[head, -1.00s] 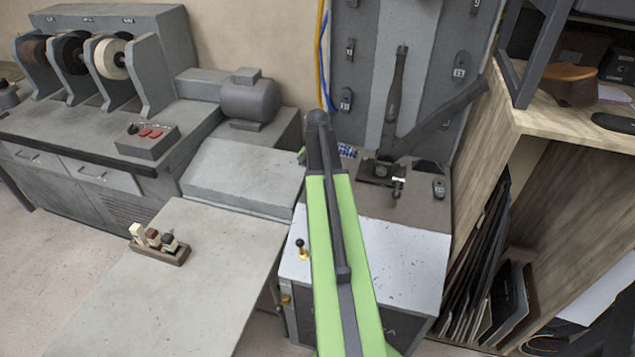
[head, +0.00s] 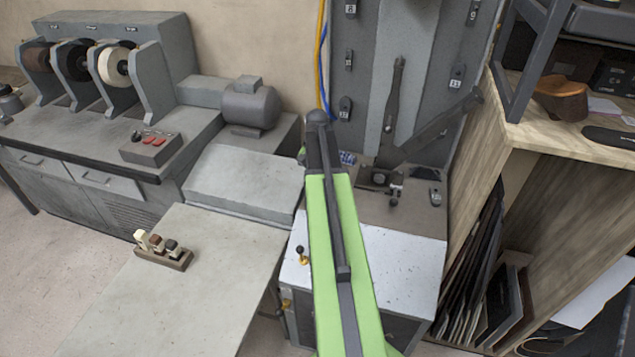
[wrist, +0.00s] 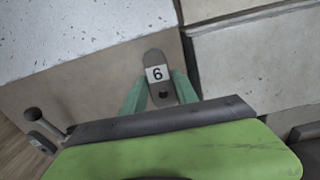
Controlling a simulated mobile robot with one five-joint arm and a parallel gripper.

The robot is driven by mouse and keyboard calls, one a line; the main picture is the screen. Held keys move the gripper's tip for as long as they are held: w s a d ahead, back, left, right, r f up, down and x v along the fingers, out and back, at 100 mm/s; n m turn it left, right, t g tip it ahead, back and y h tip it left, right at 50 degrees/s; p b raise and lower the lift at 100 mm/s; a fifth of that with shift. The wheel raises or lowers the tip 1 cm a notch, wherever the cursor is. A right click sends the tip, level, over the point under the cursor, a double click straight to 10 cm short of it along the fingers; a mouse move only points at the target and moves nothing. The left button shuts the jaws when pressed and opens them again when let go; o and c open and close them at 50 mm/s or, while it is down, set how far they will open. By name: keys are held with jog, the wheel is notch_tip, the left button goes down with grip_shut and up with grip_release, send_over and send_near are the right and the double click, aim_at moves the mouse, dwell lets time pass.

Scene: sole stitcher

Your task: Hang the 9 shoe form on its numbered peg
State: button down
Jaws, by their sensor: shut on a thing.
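My gripper (wrist: 158,88) shows in the wrist view with its teal fingers shut on a dark grey shoe form (wrist: 152,58). The form has a rounded end, a dark hole and a white label. The label reads as 6 in this view, with the hole below it; the other way up it reads as 9. In the head view my green arm hides the gripper and the held form. The grey peg panel (head: 420,50) stands at the back, with several dark numbered forms hanging on it. Which peg is bare is unclear.
A knobbed lever (head: 301,255) stands left of my arm. A wooden shelf (head: 515,120) borders the right. A small block holder (head: 165,255) sits on the left table.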

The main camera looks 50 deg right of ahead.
jog(key=shift+s+a+r+p, duration=0.35)
jog(key=shift+a+r+p, duration=0.3)
jog(key=shift+r+p, duration=0.25)
jog(key=shift+s+a+r+p, duration=0.35)
jog(key=shift+a+r+p, duration=0.35)
jog(key=shift+r, duration=0.25)
jog(key=shift+s+a+r+p, duration=0.35)
jog(key=shift+a+r+p, duration=0.25)
jog(key=shift+r+p, duration=0.3)
jog(key=shift+f, duration=0.1)
